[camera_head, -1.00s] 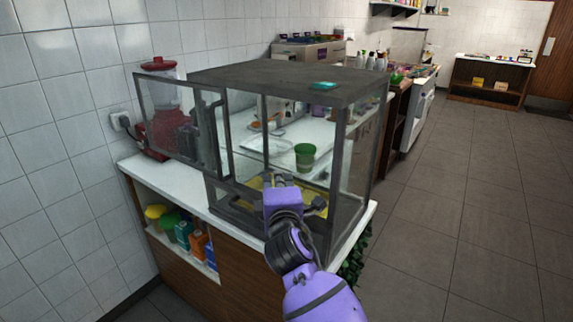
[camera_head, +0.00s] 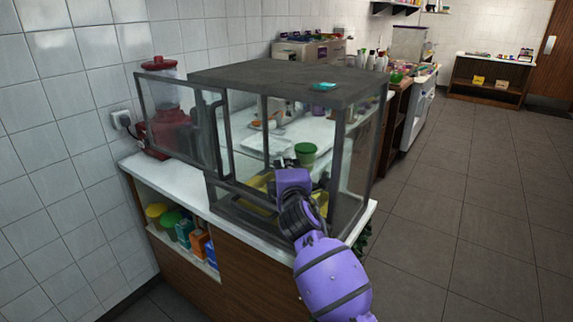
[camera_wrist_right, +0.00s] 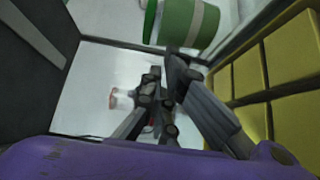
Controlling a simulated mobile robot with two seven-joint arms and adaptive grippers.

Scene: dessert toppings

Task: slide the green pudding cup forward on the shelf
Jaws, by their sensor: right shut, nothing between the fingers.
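The green pudding cup (camera_head: 307,151) stands upright on the white shelf inside a glass display case. The lower part of the cup is close behind my right gripper in the head view. In the right wrist view the cup (camera_wrist_right: 184,22) shows at the top edge, green with a pale band, just beyond the fingertips. My right gripper (camera_head: 284,165) reaches in through the case's open front. Its dark fingers (camera_wrist_right: 166,72) are shut with nothing between them. I cannot tell whether they touch the cup. My left gripper is not in view.
The dark case frame (camera_head: 330,185) and its top (camera_head: 285,80) surround the arm closely. A glass door (camera_head: 180,125) stands to the left. Yellow blocks (camera_wrist_right: 289,50) lie along the right in the wrist view. A red blender (camera_head: 168,130) stands left of the case.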

